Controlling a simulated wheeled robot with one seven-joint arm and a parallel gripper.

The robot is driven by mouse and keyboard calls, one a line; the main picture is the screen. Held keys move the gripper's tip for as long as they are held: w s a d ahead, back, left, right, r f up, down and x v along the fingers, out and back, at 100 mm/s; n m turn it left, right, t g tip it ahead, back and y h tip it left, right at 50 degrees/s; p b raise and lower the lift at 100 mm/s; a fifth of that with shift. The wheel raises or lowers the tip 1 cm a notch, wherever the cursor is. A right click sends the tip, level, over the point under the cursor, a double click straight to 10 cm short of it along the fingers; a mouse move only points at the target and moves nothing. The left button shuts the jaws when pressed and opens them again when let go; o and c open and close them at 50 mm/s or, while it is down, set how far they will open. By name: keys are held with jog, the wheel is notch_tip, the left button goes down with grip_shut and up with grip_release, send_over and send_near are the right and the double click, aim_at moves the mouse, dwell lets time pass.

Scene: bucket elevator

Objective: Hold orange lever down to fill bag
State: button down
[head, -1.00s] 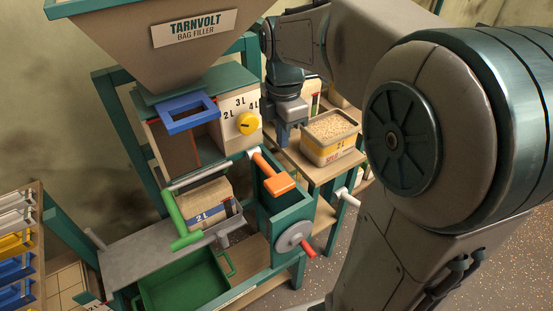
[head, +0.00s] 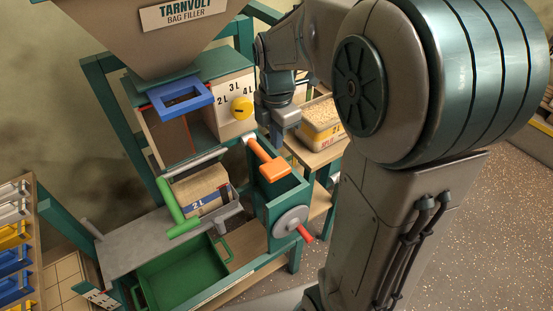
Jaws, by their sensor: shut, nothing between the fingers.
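The orange lever (head: 273,165) sticks out from the green frame at the right of the bag filler, its wide orange handle at the lower right end. The brown bag marked 2 L (head: 198,187) sits below the filler, behind a green bar (head: 175,205). My gripper (head: 280,140) points down, shut and empty, just behind and above the lever in the picture. Whether it touches the lever, I cannot tell. The inside of the bag is hidden.
A yellow dial (head: 242,108) marked 2L, 3L and 4L is close to my gripper. A tub of grain (head: 322,124) stands on the wooden shelf to the right. A green tray (head: 180,272) lies below, and a grey disc with a red handle (head: 291,222) juts out at the frame's front.

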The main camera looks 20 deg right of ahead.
aim_at(276, 168)
notch_tip(276, 168, down, 8)
jog(key=shift+r, duration=0.1)
dwell(0.5)
